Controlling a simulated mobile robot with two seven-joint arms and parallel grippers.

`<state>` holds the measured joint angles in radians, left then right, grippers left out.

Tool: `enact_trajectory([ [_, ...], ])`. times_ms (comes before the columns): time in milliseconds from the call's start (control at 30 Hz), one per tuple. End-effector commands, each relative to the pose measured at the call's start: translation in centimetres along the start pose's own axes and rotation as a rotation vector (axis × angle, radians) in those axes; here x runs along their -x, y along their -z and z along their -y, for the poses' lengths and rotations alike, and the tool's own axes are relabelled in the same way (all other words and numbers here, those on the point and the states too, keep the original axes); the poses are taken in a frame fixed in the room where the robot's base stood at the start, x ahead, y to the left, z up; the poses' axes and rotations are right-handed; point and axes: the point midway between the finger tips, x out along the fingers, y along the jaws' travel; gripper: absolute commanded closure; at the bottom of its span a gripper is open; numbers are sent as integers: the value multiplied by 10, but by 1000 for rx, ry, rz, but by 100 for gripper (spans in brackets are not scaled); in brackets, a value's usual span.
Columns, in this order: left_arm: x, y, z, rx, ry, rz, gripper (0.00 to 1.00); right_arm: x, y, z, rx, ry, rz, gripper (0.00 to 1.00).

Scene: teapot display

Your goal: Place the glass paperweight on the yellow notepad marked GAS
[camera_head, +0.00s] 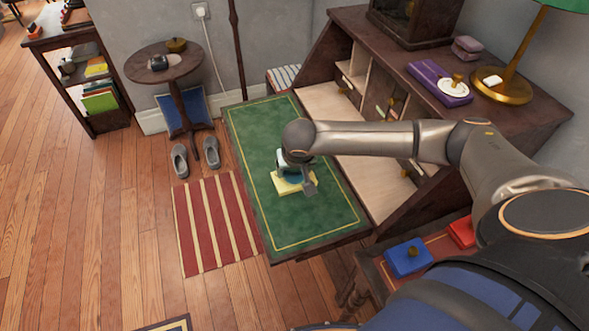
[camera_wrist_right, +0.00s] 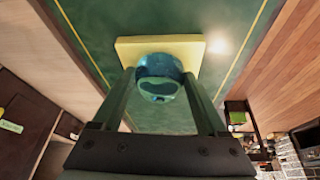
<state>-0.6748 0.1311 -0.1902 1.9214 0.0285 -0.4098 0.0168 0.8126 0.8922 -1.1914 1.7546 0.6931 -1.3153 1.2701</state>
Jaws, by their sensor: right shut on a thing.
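The glass paperweight (camera_wrist_right: 160,88) is a blue-green, see-through dome between the two fingers of my right gripper (camera_wrist_right: 159,76) in the wrist view. My right gripper (camera_head: 297,174) is shut on it, low over the green desk leaf in the head view. The yellow notepad (camera_wrist_right: 190,47) lies flat right beyond the paperweight in the wrist view; it also shows under the gripper in the head view (camera_head: 283,187). I cannot tell whether the paperweight touches the pad. The mark on the pad is not readable. My left gripper is not in view.
The green desk leaf (camera_head: 262,150) is clear around the notepad. Desk cubbyholes (camera_head: 372,92) stand to its right. A purple box (camera_head: 437,83) and a brass lamp (camera_head: 503,84) stand on the desk top. A blue box (camera_head: 407,258) is at the near right.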

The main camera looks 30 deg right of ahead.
Motion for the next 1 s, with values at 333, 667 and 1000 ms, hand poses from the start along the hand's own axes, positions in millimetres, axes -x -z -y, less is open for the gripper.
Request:
enact_trajectory([
  [333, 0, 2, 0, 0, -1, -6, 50, -2, -1, 0, 0, 0, 1, 1],
  [667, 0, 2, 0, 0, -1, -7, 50, 3, 1, 0, 0, 0, -1, 0],
  [1000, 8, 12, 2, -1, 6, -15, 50, 68, 1, 0, 0, 2, -2, 0],
])
